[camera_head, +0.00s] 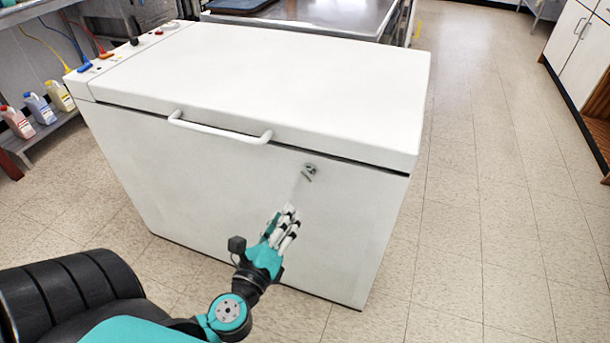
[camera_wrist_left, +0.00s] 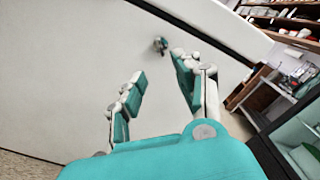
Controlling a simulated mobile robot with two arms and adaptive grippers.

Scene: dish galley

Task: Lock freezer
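A white chest freezer (camera_head: 245,75) stands in front of me with its lid down. A white bar handle (camera_head: 220,129) runs along the front of the lid. A small metal lock with a key (camera_head: 309,172) sits on the front face, right of the handle; the lock also shows in the left wrist view (camera_wrist_left: 160,45), beyond my fingertips. My left gripper (camera_head: 288,214) is below and a little left of the lock, apart from it. In the left wrist view its fingers (camera_wrist_left: 155,76) are spread with nothing between them. My right gripper is not in view.
Bottles (camera_head: 38,108) stand on a low shelf at the left. A metal table (camera_head: 330,15) is behind the freezer. Cabinets (camera_head: 580,45) line the far right. The tiled floor (camera_head: 490,190) right of the freezer is clear.

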